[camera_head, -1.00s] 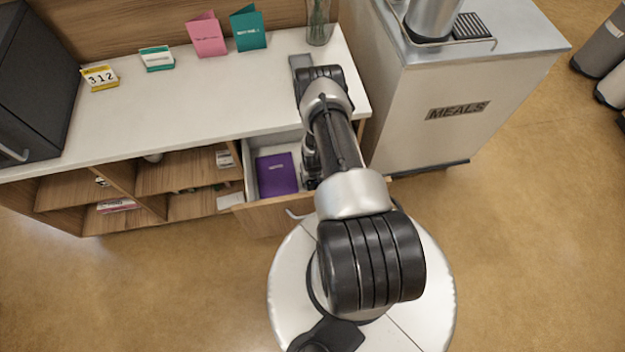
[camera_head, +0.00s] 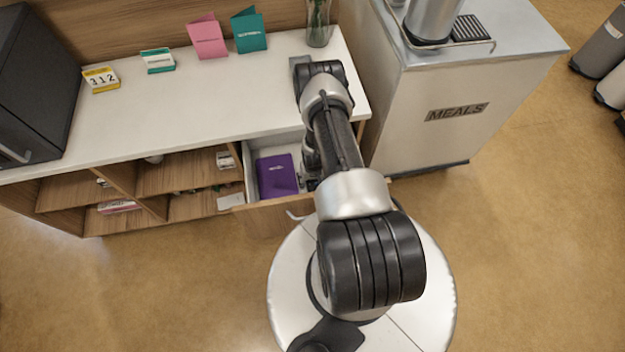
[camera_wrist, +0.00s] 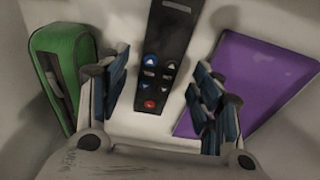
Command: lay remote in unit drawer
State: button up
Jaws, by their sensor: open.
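The remote (camera_wrist: 167,55) is black with several buttons, one of them red. In the wrist view it lies on the white bottom of the unit drawer, its near end between my gripper's open fingers and apart from both. Its far end is cut off by the frame. My gripper (camera_wrist: 160,103) is open, with blue-padded fingers to either side of the remote. The unit drawer (camera_head: 270,215) is pulled open in the head view, where my arm hides the remote and most of my gripper.
A purple book (camera_head: 277,176) lies in the drawer, right of the remote in the wrist view. A green case (camera_wrist: 62,75) stands to the left there. The white counter (camera_head: 190,105) holds cards and a vase (camera_head: 318,25). A meals cart (camera_head: 450,110) stands close on the right.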

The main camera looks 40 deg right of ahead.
notch_tip(320, 180, up, 10)
jog(key=s+p, duration=0.1)
jog(key=p, duration=0.2)
jog(key=shift+s+a, duration=0.2)
jog(key=shift+a, duration=0.2)
jog(key=shift+r, duration=0.1)
